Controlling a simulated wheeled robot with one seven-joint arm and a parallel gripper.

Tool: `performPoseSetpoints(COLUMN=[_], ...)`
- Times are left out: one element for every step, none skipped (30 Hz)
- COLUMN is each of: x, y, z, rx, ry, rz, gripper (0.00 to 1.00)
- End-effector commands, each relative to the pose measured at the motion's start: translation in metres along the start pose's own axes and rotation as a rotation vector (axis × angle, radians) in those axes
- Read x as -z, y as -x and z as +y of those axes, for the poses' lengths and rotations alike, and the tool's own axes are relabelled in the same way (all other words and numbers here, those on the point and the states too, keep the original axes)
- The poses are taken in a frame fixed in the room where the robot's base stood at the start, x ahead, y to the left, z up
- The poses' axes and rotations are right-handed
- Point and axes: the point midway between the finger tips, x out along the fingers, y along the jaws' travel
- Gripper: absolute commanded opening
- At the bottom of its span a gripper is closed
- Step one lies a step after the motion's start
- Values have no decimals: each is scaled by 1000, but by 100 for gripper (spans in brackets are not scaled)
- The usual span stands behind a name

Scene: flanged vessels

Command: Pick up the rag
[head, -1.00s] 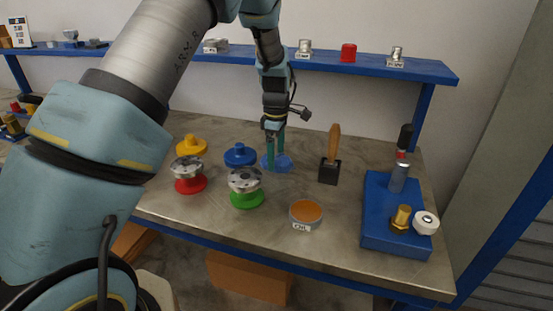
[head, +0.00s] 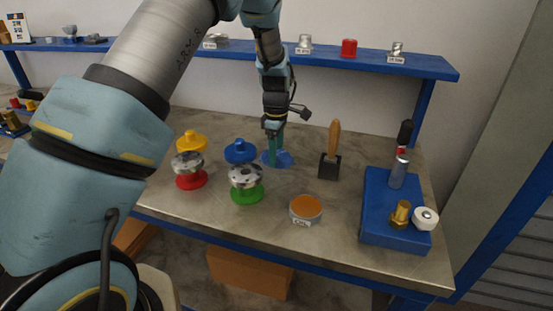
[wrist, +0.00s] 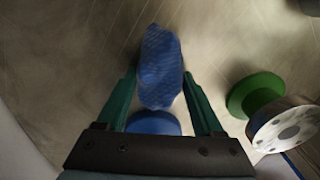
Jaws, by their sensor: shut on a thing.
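The blue rag (head: 284,158) is on the bench, bunched up around the fingertips. My gripper (head: 275,158) points down at it from above and is shut on it, with the fingers close together in the head view. In the wrist view the rag (wrist: 160,65) shows as a narrow, patterned blue fold between the fingers of my gripper (wrist: 160,85).
A blue flanged piece (head: 240,152) stands close left of the rag. Yellow (head: 191,141), red (head: 190,181) and green (head: 246,193) pieces stand near it. A brush (head: 330,160) is on the right, an orange-topped tin (head: 306,208) in front, and a blue block (head: 392,232) farther right.

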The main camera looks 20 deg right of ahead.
Motion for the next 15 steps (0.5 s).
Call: performPoseSetpoints(x=[0, 0, 0, 0, 0, 0, 0, 0, 0, 0, 0, 0, 0, 0, 0], y=[0, 0, 0, 0, 0, 0, 0, 0, 0, 1, 2, 4, 6, 9, 15], z=[0, 0, 0, 0, 0, 0, 0, 0, 0, 0, 0, 1, 1, 1, 1], rx=[0, 0, 0, 0, 0, 0, 0, 0, -1, -1, -1, -2, -2, -4, -5], ry=[0, 0, 0, 0, 0, 0, 0, 0, 0, 0, 0, 0, 0, 0, 0], rz=[0, 0, 0, 0, 0, 0, 0, 0, 0, 0, 0, 0, 0, 0, 0], gripper=[22, 19, 14, 13, 13, 13, 13, 13, 13, 13, 13, 13, 13, 13, 13])
